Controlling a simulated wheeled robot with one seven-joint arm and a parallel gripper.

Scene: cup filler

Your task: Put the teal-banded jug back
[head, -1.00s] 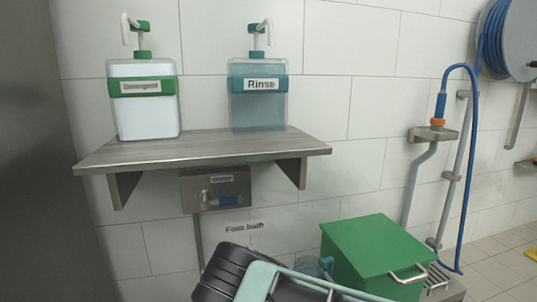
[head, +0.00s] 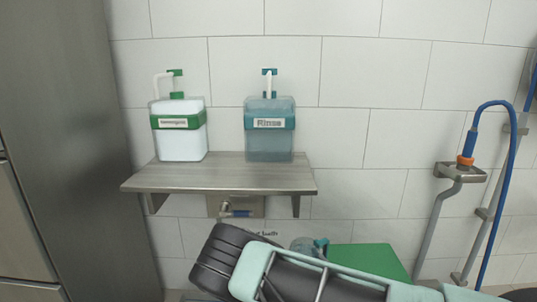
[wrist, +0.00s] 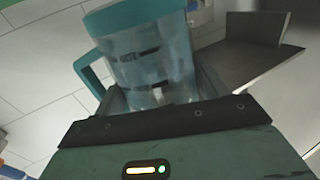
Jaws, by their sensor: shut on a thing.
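The teal-banded jug (wrist: 150,60) is a clear vessel with a teal rim, a teal handle on its left in the wrist view and dark marks on its side. My gripper (wrist: 162,95) is shut around its lower part. In the head view a small part of the jug (head: 308,245) shows above my arm, in front of the wall below the shelf. My arm hides the rest of it and the gripper there. I cannot tell whether the jug holds liquid.
A metal shelf (head: 220,174) on the wall bears a green-banded detergent dispenser (head: 180,132) and a teal-banded Rinse dispenser (head: 269,130). A tap box (head: 236,207) sits under it. A green box (head: 370,258) is at lower right, a blue hose (head: 507,160) farther right. A metal cabinet (head: 60,150) stands left.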

